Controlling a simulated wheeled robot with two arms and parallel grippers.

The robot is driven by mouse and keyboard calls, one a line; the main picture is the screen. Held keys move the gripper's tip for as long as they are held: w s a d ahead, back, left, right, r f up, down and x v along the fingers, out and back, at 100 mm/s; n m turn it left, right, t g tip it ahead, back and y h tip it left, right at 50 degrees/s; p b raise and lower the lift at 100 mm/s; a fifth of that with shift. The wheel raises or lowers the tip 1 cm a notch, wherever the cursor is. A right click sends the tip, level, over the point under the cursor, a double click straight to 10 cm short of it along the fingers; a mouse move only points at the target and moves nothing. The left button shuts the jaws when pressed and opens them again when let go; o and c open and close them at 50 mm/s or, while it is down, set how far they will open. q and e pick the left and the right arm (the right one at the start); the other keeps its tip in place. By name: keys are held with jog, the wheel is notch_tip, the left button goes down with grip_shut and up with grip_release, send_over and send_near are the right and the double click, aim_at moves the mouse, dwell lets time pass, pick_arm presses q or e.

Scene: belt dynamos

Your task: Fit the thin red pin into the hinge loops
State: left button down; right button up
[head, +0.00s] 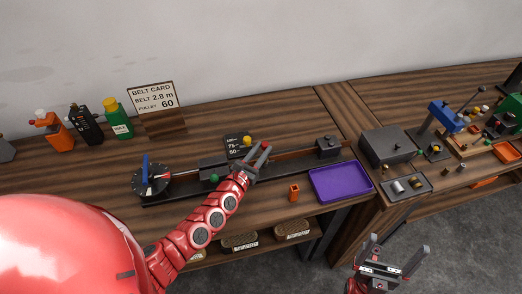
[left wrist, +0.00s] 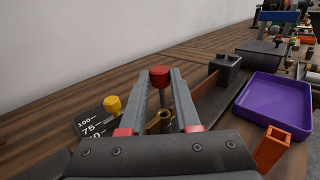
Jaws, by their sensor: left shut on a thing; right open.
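My left gripper (head: 258,158) is over the long dark rig on the bench. The left wrist view shows its two grey fingers (left wrist: 164,98) shut on a thin pin with a red cap (left wrist: 159,74) and a grey shaft. The pin stands roughly upright between the fingers. A brass loop (left wrist: 163,119) shows low between the fingers, close to the shaft's lower end. I cannot tell whether the shaft is inside it. The other hinge loops are hidden by my gripper. My right gripper (head: 392,255) is open and empty in front of the bench, over the floor.
A dark plate with a yellow knob (head: 246,140) and numbers lies behind my left gripper. A purple tray (head: 341,198) and an orange block (head: 293,192) sit to the right. A black dial with a blue lever (head: 147,178) is at the rig's left end. A belt card (head: 155,97) stands behind.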

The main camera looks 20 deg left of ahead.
pick_arm(q)
jog(key=shift+f+b, duration=2.5)
jog(key=shift+b, duration=0.05)
jog(key=c, duration=0.6)
grip_release()
jog(key=shift+o, duration=0.2)
jog(key=shift+s, duration=0.1)
jog(key=s, duration=0.3)
jog(key=s+a, duration=0.1)
jog(key=s, duration=0.2)
jog(key=s+a+b, duration=0.1)
jog(key=s, duration=0.2)
jog(key=shift+s+f, duration=0.1)
jog(key=s, duration=0.2)
jog(key=s+p, duration=0.1)
jog(key=s, duration=0.1)
jog(key=s+a, duration=0.1)
jog(key=s, duration=0.1)
jog(key=shift+s+a+r, duration=0.1)
jog(key=shift+s+r, duration=0.05)
jog(key=shift+r, duration=0.1)
jog(key=shift+s+a+f+p, duration=0.1)
jog(key=shift+s+p, duration=0.25)
jog(key=shift+s, duration=0.35)
